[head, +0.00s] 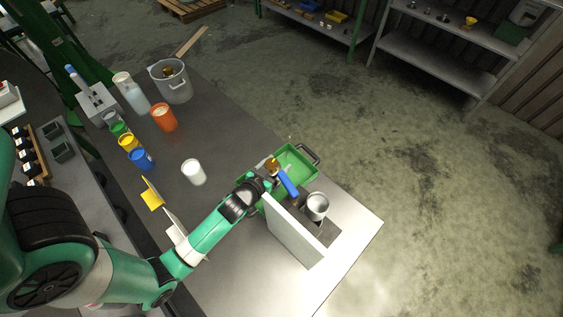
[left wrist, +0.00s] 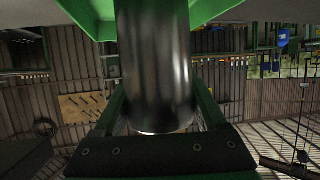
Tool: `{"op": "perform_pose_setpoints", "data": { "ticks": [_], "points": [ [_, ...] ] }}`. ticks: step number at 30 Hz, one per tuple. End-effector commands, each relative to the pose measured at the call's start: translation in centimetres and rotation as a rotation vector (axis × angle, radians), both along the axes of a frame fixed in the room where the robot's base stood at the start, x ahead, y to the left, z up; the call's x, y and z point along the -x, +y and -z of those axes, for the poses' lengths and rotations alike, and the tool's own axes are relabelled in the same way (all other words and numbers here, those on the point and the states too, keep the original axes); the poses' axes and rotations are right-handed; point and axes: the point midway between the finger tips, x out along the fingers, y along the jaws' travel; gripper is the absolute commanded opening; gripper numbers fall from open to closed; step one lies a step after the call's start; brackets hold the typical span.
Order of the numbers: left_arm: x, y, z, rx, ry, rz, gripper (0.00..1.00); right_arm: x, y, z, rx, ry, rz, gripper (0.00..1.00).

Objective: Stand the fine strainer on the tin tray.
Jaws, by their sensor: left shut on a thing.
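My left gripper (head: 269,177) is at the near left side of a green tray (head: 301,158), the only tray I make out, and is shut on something. A gold-topped piece (head: 272,165), possibly the fine strainer, shows at its fingertips. A blue handle-like piece (head: 288,184) slants beside it, over the tray; I cannot tell whether the two are joined. In the left wrist view a dark, glossy cylinder (left wrist: 153,60) fills the space between the fingers, with the green tray's edge (left wrist: 90,15) above. Contact between the held thing and the tray is hidden. My right gripper is out of view.
A pale upright panel (head: 292,232) stands close to my left gripper, with a metal cup (head: 317,207) beyond it. A white cup (head: 193,172), an orange cup (head: 164,117), a blue cup (head: 142,160) and a grey bucket (head: 173,83) stand leftward. The table's right corner is clear.

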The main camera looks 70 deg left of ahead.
Motion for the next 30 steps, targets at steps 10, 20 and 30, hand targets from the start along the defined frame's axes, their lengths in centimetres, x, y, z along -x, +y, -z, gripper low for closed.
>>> {"op": "perform_pose_setpoints", "data": {
  "ticks": [10,20,30],
  "points": [
    [-2.6,1.8,2.1,-0.003,-0.006,0.0,0.0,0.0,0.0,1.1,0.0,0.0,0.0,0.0],
    [-2.6,1.8,2.5,-0.002,-0.006,0.001,0.0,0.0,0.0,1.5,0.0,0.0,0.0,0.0],
    [-2.5,1.7,2.5,0.0,0.0,0.0,1.0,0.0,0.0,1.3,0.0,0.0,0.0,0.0]
  ]
}}
